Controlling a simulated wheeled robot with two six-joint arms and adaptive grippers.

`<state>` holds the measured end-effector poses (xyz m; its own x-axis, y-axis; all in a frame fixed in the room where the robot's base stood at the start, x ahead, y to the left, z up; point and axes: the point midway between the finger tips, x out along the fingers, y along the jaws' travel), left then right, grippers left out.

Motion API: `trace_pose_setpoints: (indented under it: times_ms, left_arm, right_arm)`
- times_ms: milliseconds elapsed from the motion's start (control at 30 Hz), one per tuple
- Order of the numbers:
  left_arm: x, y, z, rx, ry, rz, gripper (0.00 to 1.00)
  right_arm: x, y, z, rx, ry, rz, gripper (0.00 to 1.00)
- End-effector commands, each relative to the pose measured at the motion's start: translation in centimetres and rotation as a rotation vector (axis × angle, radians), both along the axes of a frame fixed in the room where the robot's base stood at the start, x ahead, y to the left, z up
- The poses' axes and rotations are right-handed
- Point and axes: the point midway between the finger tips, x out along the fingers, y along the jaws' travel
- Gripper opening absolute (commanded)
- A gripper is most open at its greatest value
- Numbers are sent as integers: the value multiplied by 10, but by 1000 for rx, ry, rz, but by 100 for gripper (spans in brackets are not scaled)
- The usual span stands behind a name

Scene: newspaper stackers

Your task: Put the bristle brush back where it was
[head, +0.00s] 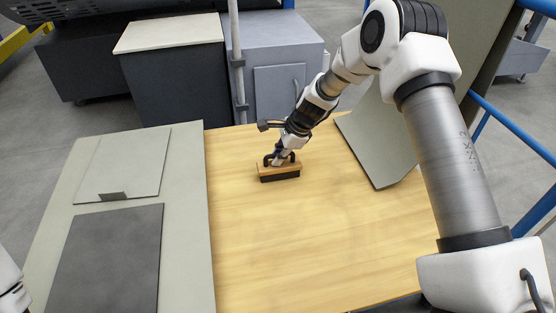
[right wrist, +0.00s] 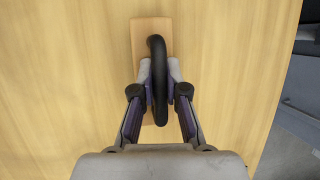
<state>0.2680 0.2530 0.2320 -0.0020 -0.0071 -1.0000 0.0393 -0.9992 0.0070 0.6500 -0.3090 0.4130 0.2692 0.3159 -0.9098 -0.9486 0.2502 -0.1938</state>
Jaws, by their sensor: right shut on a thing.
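The bristle brush (head: 279,173) has a wooden block, dark bristles below and a black arched handle. It is upright at the far part of the wooden table top (head: 300,240); whether its bristles touch the wood is hard to tell. My right gripper (head: 281,160) comes from above and is shut on the handle. In the right wrist view the fingers (right wrist: 160,82) press on both sides of the black handle, and the brush's wooden block (right wrist: 151,30) shows beneath. My left gripper is not in view; only a bit of my left arm shows at the left edge.
A grey-green panel (head: 190,220) at the left bears a light plate (head: 130,160) and a dark mat (head: 105,270). A slanted grey panel (head: 380,150) stands at the right edge of the wood. A metal post (head: 236,60) and grey cabinet (head: 285,50) stand behind. The wood's front is bare.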

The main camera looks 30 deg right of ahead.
Motion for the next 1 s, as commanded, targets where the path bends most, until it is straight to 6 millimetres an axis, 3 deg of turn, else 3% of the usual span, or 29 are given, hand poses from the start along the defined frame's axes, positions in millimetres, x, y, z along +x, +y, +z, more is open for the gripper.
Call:
trace_pose_setpoints:
  times_ms: [200, 233, 300, 667, 767, 1000]
  left_arm:
    - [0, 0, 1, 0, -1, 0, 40]
    - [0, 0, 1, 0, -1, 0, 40]
    - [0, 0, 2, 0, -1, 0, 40]
    - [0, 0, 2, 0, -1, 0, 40]
    - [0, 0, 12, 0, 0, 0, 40]
    - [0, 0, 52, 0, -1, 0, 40]
  right_arm:
    - [0, 0, -1, 0, 0, 1, 0]
    - [0, 0, -2, 0, 1, 1, 16]
    - [0, 0, -1, 0, 0, 1, 38]
    - [-1, 0, 1, 0, 1, 1, 38]
    - [-3, -3, 16, 1, -1, -1, 38]
    - [-18, -22, 75, 3, -3, 0, 38]
